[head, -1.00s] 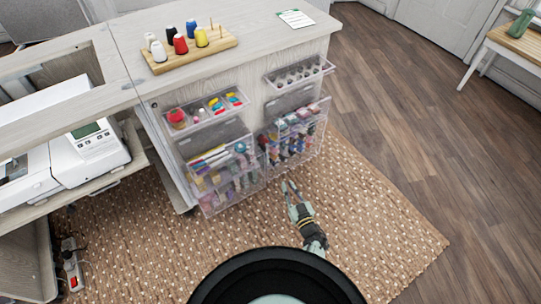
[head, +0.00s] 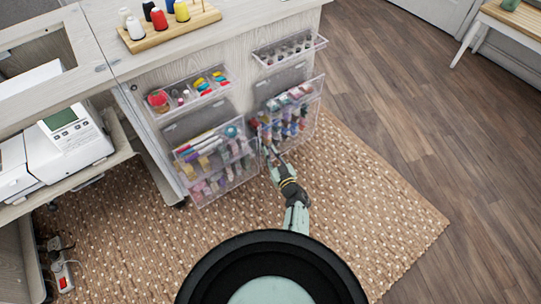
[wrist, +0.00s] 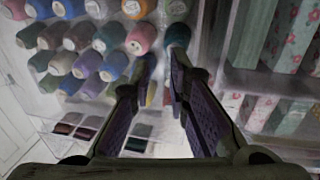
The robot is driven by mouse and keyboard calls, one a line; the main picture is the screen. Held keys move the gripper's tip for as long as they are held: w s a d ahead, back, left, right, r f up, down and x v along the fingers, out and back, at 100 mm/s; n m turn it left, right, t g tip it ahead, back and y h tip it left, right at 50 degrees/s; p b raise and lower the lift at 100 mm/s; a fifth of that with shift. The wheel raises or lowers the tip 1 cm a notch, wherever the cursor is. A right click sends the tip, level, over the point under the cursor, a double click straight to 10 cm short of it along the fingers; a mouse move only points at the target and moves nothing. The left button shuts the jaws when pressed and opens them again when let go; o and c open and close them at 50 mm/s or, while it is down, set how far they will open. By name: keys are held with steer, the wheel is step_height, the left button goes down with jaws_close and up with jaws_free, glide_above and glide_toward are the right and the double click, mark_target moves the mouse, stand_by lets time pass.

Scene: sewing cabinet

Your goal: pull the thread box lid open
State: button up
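The thread box (head: 288,118) is a clear bin of colored spools on the lower right of the cabinet's side in the head view. Its clear walls make it hard to tell the lid from the box front. In the wrist view, rows of thread spools (wrist: 85,55) fill the upper left, close beyond the fingers. My gripper (head: 266,148) is at the lower left corner of the thread box, near the gap beside the left bin. In the wrist view, my gripper (wrist: 164,72) has its fingers apart with nothing clearly held between them. Whether a fingertip touches the box cannot be told.
A clear bin (head: 217,165) with pens and yarn hangs just left of the thread box. Smaller trays (head: 188,92) (head: 290,48) sit above. A sewing machine (head: 62,140) stands at the left. Open rug (head: 370,190) lies to the right. Patterned fabric (wrist: 290,40) shows at right in the wrist view.

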steer(key=shift+w, duration=0.15)
steer(key=shift+c, duration=0.2)
jaws_close()
stand_by(0.5)
